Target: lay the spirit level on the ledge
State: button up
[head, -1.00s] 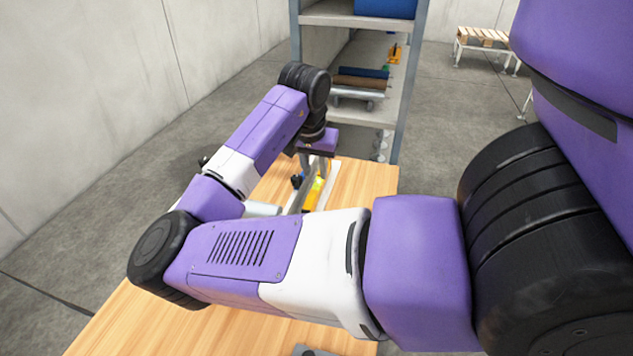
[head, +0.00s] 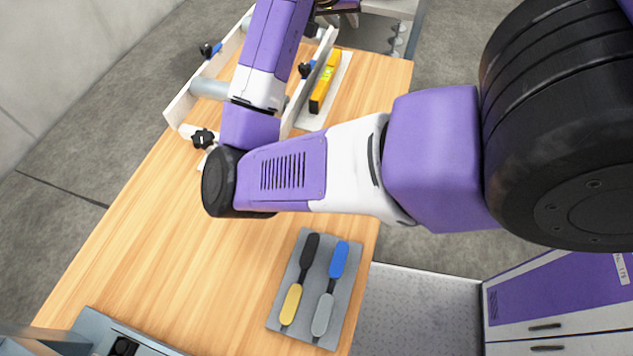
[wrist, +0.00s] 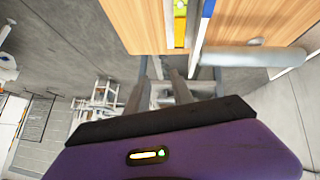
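The yellow spirit level (head: 326,80) lies lengthwise on the flat white ledge (head: 311,121), beside the upright white board of the fixture. It also shows in the wrist view (wrist: 180,22) at the top edge, beyond my fingertips. My gripper (wrist: 160,70) is open, with a gap between its fingers and nothing held in it. It is apart from the level. In the head view only part of the wrist shows at the top edge, and the fingers are out of frame.
The fixture's white boards (head: 183,105) have black and blue knobs and a grey tube. A grey tray (head: 341,310) with two handled tools lies at the table's near right. The wooden table (head: 190,235) is clear in the middle. A purple cabinet (head: 560,290) stands at lower right.

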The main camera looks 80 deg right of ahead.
jog(key=w+a+r+n+t+h, duration=0.25)
jog(key=w+n+t+h, duration=0.35)
jog(key=w+n+h, duration=0.3)
jog(key=w+a+f+n+t+y, duration=0.3)
jog(key=a+f+n+t, duration=0.15)
jog(key=a, duration=0.35)
jog(key=w+a+f+n+t+y, duration=0.25)
jog(key=a+f+n+t, duration=0.2)
jog(key=a, duration=0.25)
jog(key=s+a+f+n+t+y, duration=0.1)
jog(key=s+a+f+y, duration=0.25)
jog(key=a, duration=0.55)
jog(key=s+a+f+n+t+y, duration=0.1)
jog(key=s+a+f+y, duration=0.2)
jog(key=a, duration=0.5)
jog(key=s+a+r+m+y, duration=0.2)
jog(key=s+a+y, duration=0.3)
jog(key=s+a, duration=0.6)
jog(key=shift+s+a+r, duration=0.15)
jog(key=shift+s+a, duration=0.25)
jog(key=shift+a, duration=0.85)
